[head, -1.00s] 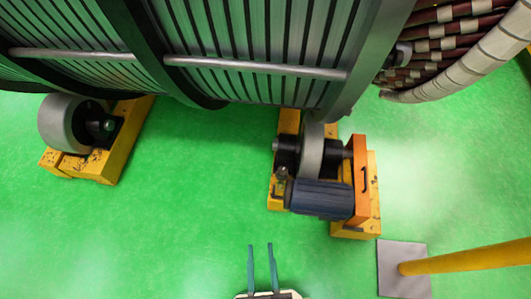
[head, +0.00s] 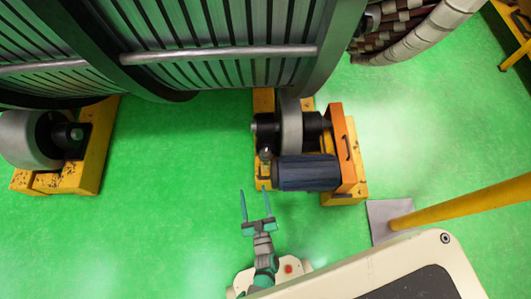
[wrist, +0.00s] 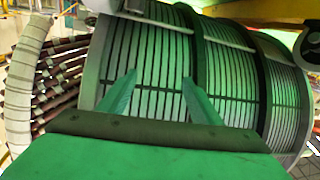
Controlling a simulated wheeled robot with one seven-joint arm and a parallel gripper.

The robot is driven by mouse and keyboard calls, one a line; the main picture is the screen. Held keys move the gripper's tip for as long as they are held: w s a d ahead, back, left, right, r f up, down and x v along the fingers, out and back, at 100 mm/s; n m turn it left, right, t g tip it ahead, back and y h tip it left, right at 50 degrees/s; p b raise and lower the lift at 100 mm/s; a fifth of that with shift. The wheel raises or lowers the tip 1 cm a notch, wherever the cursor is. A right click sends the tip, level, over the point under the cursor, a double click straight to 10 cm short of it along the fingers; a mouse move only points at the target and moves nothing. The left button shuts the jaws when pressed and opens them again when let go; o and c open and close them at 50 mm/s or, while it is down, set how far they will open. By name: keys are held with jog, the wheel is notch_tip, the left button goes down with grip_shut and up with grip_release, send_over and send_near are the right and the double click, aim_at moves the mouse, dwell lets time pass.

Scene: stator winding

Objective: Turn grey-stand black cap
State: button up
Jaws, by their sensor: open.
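I cannot make out a grey stand with a black cap in either view. My gripper (head: 252,190) is at the lower middle of the head view, its two thin teal fingers apart and empty. It is over the green floor, in front of and a little left of the motor on the orange-yellow roller stand. In the wrist view my gripper (wrist: 158,78) is open, its fingers pointing towards the large slatted stator, with nothing between them.
The large stator (head: 215,65) fills the top. A yellow roller stand (head: 345,150) with a blue-grey motor (head: 307,173) stands right of centre, another roller (head: 32,139) at left. A yellow post (head: 460,203) on a grey plate (head: 378,218) is at right. Green floor lies open between the rollers.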

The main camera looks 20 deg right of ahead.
jog(key=w+d+f+y, duration=0.1)
jog(key=w+d+f, duration=0.5)
jog(key=f, duration=0.1)
jog(key=n+y, duration=0.1)
jog(key=y, duration=0.1)
send_near(267, 158)
jog(key=w, duration=1.2)
jog(key=shift+w+a+r, duration=0.1)
jog(key=shift+w, duration=0.2)
jog(key=shift+a, duration=0.15)
jog(key=c, duration=1)
